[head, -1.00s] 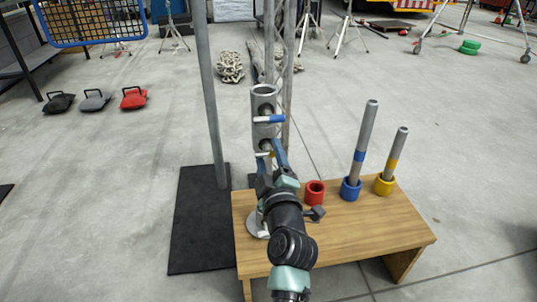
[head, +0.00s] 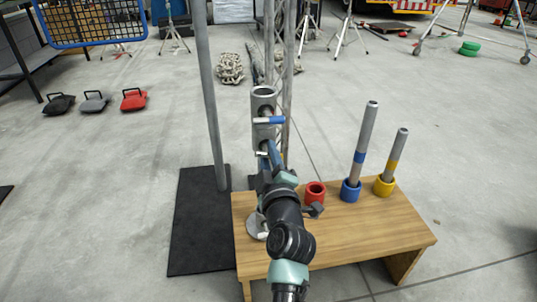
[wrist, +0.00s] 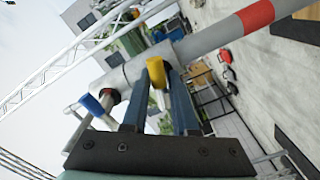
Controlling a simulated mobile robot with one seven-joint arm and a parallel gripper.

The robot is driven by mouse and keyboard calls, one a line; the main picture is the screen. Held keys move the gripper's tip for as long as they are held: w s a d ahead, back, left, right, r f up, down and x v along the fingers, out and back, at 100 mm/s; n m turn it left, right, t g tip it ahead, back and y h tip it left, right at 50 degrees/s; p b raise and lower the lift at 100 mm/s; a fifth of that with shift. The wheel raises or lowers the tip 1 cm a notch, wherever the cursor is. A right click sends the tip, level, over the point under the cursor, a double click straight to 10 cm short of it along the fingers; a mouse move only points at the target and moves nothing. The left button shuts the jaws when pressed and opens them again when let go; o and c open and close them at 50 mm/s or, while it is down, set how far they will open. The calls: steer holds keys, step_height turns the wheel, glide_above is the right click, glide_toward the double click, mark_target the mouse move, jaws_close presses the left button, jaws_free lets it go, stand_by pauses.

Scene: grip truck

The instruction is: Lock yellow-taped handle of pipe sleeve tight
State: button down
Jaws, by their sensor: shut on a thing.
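The grey pipe sleeve (head: 264,98) stands upright above the wooden bench in the head view. Its blue-taped handle (head: 270,120) points right near the top and also shows at the left in the wrist view (wrist: 95,104). My gripper (head: 268,153) is at the sleeve's lower part. In the wrist view the yellow-taped handle (wrist: 157,72) is between the two blue fingers of my gripper (wrist: 166,85), which is shut on it. The grey sleeve (wrist: 122,78) lies just beyond. In the head view my gripper mostly hides the yellow-taped handle.
The wooden bench (head: 345,237) carries red (head: 315,192), blue (head: 350,191) and yellow (head: 384,186) cups; grey pipes stand in the blue and yellow ones. A grey pole (head: 210,100) rises from a black mat (head: 198,245) at the left. A red-banded pipe (wrist: 225,32) runs from the sleeve.

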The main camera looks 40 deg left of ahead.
steer(key=shift+m, duration=0.3)
steer(key=m+b, duration=0.1)
steer(key=m, duration=0.1)
steer(key=shift+m, duration=0.4)
steer(key=m, duration=0.4)
steer(key=shift+m, duration=0.3)
steer(key=m, duration=0.4)
steer(key=shift+m+p, duration=0.3)
steer(key=shift+p, duration=0.1)
steer(key=m+p, duration=0.1)
steer(key=m, duration=0.3)
steer(key=m+p, duration=0.1)
steer(key=m, duration=0.3)
steer(key=m+p, duration=0.1)
steer(key=m, duration=0.3)
steer(key=shift+r+p, duration=0.1)
steer(key=shift+p, duration=0.25)
steer(key=m+p, duration=0.1)
steer(key=m, duration=0.4)
steer(key=shift+p, duration=0.3)
steer(key=shift+m+p, duration=0.65)
steer(key=shift+m, duration=1.25)
